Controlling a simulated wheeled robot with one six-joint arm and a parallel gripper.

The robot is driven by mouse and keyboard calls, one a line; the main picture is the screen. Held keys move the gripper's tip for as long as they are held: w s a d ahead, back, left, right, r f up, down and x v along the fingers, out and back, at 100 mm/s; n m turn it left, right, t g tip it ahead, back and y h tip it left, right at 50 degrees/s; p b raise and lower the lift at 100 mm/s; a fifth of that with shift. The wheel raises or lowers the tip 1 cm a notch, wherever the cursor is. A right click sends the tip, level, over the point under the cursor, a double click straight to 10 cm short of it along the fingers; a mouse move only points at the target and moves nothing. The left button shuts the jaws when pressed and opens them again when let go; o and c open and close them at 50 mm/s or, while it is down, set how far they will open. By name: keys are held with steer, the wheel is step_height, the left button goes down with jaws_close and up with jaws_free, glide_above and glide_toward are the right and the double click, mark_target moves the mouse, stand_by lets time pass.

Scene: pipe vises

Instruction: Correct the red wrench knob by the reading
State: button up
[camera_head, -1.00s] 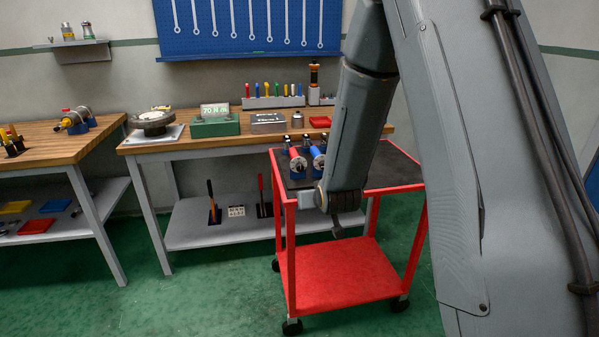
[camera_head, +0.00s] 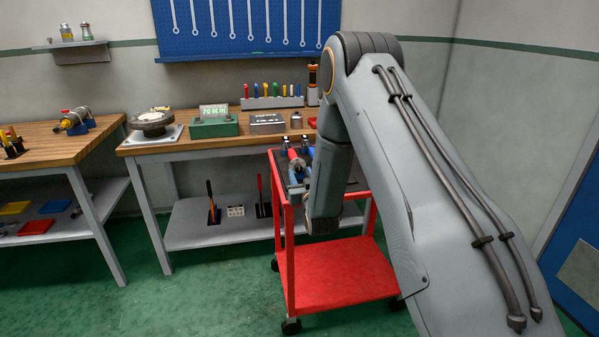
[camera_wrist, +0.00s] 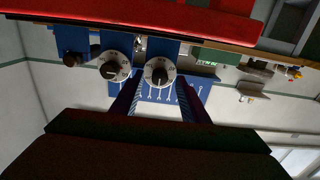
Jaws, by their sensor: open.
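In the upside-down wrist view, two round white dials with dark centre knobs face me. By the flipped layout, the right dial (camera_wrist: 160,71) appears to be the red wrench's knob and the left dial (camera_wrist: 115,66) the blue one's. Their marks are too small to read. My gripper (camera_wrist: 157,97) is open, its fingers pointing towards the right dial with nothing between them.
A green box with a display (camera_head: 214,112) seems to read 70 N.m on the back workbench (camera_head: 150,143). The red cart (camera_head: 340,277) stands before that bench. Another bench stands left (camera_head: 45,150). Green floor is clear in front.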

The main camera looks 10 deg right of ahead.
steer(key=shift+w, duration=1)
steer(key=shift+c, duration=0.2)
jaws_close()
steer(key=shift+m, duration=0.4)
steer(key=shift+m+b, duration=1)
steer(key=shift+m, duration=1.5)
